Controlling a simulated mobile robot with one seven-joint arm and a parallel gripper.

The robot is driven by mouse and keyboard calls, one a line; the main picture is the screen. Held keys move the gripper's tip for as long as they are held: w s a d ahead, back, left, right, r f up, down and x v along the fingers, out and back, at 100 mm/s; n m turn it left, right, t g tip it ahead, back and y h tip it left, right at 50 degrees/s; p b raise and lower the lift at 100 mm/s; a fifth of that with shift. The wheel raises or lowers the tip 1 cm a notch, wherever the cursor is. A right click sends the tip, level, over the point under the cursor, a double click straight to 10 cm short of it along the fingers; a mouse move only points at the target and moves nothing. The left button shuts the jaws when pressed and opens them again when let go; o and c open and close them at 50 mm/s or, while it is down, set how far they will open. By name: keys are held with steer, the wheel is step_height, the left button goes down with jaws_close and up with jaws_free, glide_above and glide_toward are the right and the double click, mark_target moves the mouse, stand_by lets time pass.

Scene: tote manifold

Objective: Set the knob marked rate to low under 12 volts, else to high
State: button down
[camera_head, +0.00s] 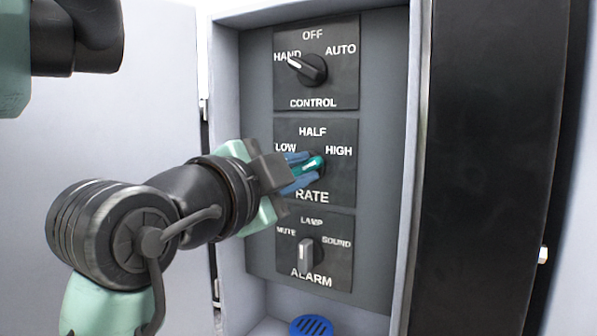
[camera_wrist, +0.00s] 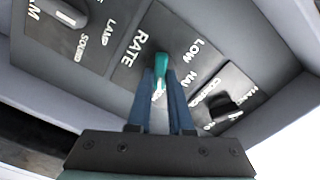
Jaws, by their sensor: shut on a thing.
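The rate knob (camera_head: 316,162) is teal with a white mark, on the middle dark plate marked LOW, HALF, HIGH and RATE. Its pointer appears turned toward HIGH in the head view. My gripper (camera_head: 302,172) reaches in from the left, its blue fingers shut on the knob. In the wrist view the knob (camera_wrist: 161,66) shows beyond and between the fingertips (camera_wrist: 160,82). LOW and RATE read clearly there; the fingers partly cover the plate. No voltage reading shows in either view.
The control knob (camera_head: 313,69) above points toward HAND. A blue slotted object (camera_head: 312,326) sits at the cabinet bottom. The cabinet's right wall (camera_head: 412,150) stands near the knobs; a dark panel (camera_head: 490,170) is beyond.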

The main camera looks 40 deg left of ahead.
steer(key=c, duration=0.8)
jaws_free()
steer(key=v, duration=1.3)
steer(key=shift+r+b, duration=0.1)
steer(key=shift+b, duration=0.3)
